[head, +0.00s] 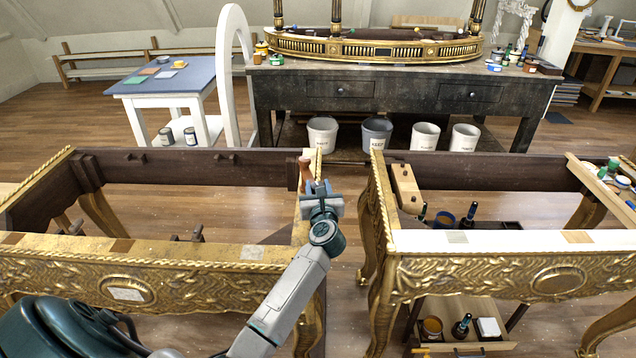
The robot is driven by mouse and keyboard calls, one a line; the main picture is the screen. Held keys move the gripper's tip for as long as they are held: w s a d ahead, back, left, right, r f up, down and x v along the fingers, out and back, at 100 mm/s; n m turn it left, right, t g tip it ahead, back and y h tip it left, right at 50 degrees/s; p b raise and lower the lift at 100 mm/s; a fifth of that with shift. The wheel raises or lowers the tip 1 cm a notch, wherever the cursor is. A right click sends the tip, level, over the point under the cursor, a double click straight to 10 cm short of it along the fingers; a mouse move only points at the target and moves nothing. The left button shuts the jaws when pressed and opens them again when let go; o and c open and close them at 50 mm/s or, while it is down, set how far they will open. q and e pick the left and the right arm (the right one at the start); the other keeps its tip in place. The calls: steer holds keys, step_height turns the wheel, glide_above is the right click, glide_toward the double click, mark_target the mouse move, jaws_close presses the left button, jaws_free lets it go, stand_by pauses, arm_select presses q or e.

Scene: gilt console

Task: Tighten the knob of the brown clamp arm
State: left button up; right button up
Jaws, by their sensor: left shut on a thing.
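The brown clamp arm (305,172) stands at the inner right end of the left gilt console frame, by the gap between the two frames. My left gripper (322,192) reaches up from below to this corner, right beside the clamp arm. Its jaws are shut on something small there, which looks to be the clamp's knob. The gripper's own body hides the knob and most of the contact. My right gripper is not in view.
The left gilt frame (190,252) and the right gilt frame (520,243) stand either side of a narrow gap. A pale wooden block (405,187) sits inside the right frame. A dark workbench (400,92) with several buckets beneath stands behind.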

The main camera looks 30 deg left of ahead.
arm_select(q)
steer(key=m+t+h+p, duration=0.1)
steer(key=m+h+p, duration=0.1)
steer(key=m+t+h+p, duration=0.1)
steer(key=h, duration=0.1)
steer(key=shift+r+t+p, duration=0.25)
steer(key=shift+t+p, duration=0.05)
steer(key=shift+p, duration=0.1)
steer(key=shift+f+m+t+h+p, duration=0.15)
steer(key=shift+m+t+h+p, duration=0.35)
steer(key=shift+m+h+p, duration=0.9)
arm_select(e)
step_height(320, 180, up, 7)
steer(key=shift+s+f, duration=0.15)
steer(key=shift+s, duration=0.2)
arm_select(q)
steer(key=shift+h, duration=0.4)
steer(key=o, duration=1)
steer(key=shift+f, duration=0.1)
steer(key=shift+s, duration=0.25)
steer(key=b+v, duration=0.1)
steer(key=v, duration=0.9)
steer(key=shift+b, duration=0.4)
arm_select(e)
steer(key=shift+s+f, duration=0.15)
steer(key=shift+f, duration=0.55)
